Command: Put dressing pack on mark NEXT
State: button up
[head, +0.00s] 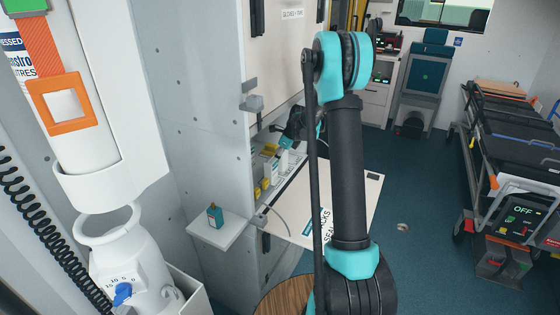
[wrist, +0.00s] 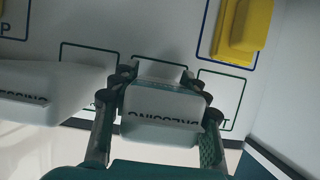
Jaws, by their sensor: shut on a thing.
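In the wrist view my gripper (wrist: 160,92) is shut on a white dressing pack (wrist: 165,120), with its fingers on both sides and the dark lettering upside down. The pack is over or against a pale shelf surface (wrist: 150,30) with several outlined marks. One mark (wrist: 165,62) lies just beyond the pack, partly covered by it. No label reading NEXT can be made out. A second white pack (wrist: 45,95) lies to the left. In the head view my gripper (head: 287,146) is at the cabinet opening, small and partly hidden by my arm.
A yellow pack (wrist: 243,28) sits inside a blue outline at upper right, near the side wall. In the head view a lowered white flap (head: 290,215) lies below the opening. A small bottle (head: 214,215) stands on a side shelf (head: 228,232). A stretcher (head: 510,125) is at right.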

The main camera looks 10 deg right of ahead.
jog(key=o, duration=1.2)
jog(key=shift+f, duration=0.1)
jog(key=shift+c, duration=0.2)
